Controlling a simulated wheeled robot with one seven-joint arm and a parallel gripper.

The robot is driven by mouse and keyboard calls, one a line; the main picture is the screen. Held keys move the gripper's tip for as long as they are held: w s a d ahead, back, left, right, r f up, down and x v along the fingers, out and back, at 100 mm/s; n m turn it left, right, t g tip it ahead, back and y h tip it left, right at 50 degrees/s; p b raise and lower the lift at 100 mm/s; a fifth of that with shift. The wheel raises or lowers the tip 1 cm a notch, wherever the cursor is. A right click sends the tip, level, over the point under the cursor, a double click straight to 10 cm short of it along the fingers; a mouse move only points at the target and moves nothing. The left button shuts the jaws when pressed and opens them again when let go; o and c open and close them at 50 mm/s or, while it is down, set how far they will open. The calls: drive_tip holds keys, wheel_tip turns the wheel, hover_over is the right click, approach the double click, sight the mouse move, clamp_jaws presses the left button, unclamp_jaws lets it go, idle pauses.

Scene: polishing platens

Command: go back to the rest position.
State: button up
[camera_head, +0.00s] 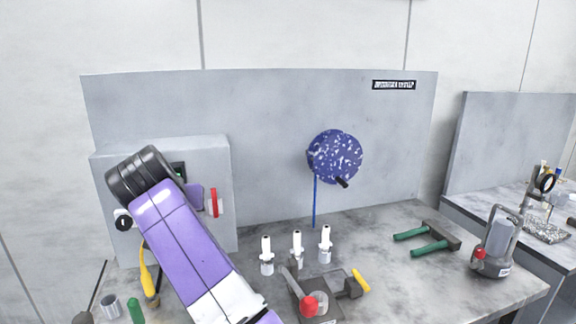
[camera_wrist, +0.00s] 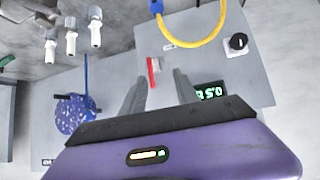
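My gripper (camera_wrist: 159,74) is open in the wrist view, its two grey fingers apart with nothing seen held between them. It faces the front of a grey control box (camera_head: 215,160), which also shows in the wrist view (camera_wrist: 255,80). A red switch handle (camera_head: 214,202) stands upright on that box; in the wrist view the handle (camera_wrist: 153,72) appears between the fingertips, and I cannot tell whether they touch it. In the head view my purple arm reaches up in front of the box and hides most of the gripper.
A blue speckled disc (camera_head: 335,157) hangs on the grey back panel (camera_head: 260,110).

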drive_tip(key=a+r+n+t+y, duration=0.2)
drive_tip(key=a+r+y, duration=0.1)
drive_tip(key=a+r, duration=0.15)
drive_tip(key=s+d+f+n+t+y, duration=0.1)
drive_tip(key=s+d+f+y, duration=0.1)
drive_tip(key=s+d+f, duration=0.3)
drive_tip(key=s+d+f+t+y, duration=0.2)
drive_tip(key=s+f, duration=0.1)
drive_tip(key=f, duration=0.3)
drive_tip(key=s+d+f+m+t+h, duration=0.1)
drive_tip(key=s+d+f, duration=0.3)
drive_tip(key=s+d, duration=0.3)
drive_tip(key=s+d+f+t, duration=0.2)
drive_tip(key=s+d+f, duration=0.3)
drive_tip(key=d, duration=0.4)
drive_tip(key=s+d+f+m+g+h, duration=0.1)
drive_tip(key=s+d+h, duration=0.1)
drive_tip(key=s+d, duration=0.6)
drive_tip(key=s+d+f+m+g+h, duration=0.1)
drive_tip(key=s+d+f+h, duration=0.1)
drive_tip(key=s+d, duration=0.6)
drive_tip(key=s+d+f+m+g+h, duration=0.1)
drive_tip(key=s+d, duration=0.7)
drive_tip(key=s, duration=1.1)
drive_tip(key=f+m+h, duration=0.1)
drive_tip(key=h, duration=0.1)
drive_tip(key=shift+s+d+h, duration=0.15)
drive_tip(key=shift+s+h, duration=0.2)
drive_tip(key=shift+h, duration=0.05)
